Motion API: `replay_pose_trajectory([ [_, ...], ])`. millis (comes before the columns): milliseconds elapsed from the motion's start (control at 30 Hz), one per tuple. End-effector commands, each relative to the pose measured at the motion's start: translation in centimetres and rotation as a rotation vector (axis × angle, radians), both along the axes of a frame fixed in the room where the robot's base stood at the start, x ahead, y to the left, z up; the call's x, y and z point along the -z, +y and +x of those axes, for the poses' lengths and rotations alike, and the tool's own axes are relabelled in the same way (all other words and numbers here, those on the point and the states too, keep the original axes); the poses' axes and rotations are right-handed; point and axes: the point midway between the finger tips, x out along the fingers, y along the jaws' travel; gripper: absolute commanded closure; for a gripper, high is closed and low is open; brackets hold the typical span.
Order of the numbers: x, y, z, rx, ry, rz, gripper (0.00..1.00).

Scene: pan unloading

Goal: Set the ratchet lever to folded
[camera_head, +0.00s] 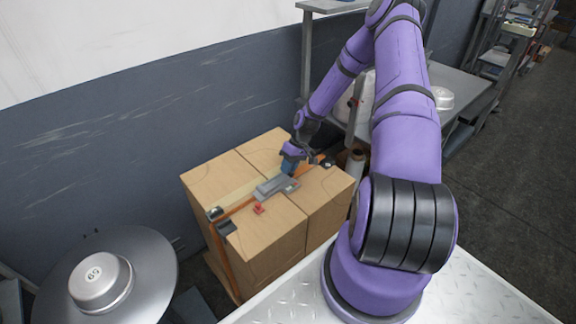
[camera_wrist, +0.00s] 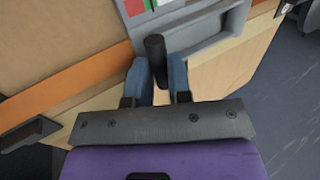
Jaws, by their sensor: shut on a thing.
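The grey ratchet lever (camera_head: 272,187) is on top of the cardboard boxes, along the orange strap (camera_head: 238,206). In the wrist view the lever (camera_wrist: 208,32) is a grey frame with a slot, and a short black round grip (camera_wrist: 155,48) stands at its near edge. My gripper (camera_head: 288,169) is at the lever's far right end in the head view. In the wrist view its two blue fingers (camera_wrist: 160,72) are on either side of the black grip and shut on it.
The strapped cardboard boxes (camera_head: 262,237) stand against a grey wall. A red piece (camera_head: 259,209) lies on their top near the strap. A large round metal lid or weight marked 59 (camera_head: 100,283) is at the lower left. A shelf stands behind my arm.

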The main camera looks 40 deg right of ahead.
Motion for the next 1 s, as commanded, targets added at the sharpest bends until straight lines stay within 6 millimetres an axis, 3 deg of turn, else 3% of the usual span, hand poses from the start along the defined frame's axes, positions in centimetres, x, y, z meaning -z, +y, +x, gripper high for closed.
replay_pose_trajectory([
  [533, 0.59, -0.43, -0.21, 0.004, 0.002, -0.006, 1.00],
  [567, 0.61, -0.45, -0.20, 0.004, 0.002, -0.006, 0.79],
  [667, 0.57, -0.41, -0.19, 0.003, 0.001, -0.005, 0.56],
  [1000, 0.18, -0.37, -0.05, 0.002, 0.000, -0.004, 0.56],
])
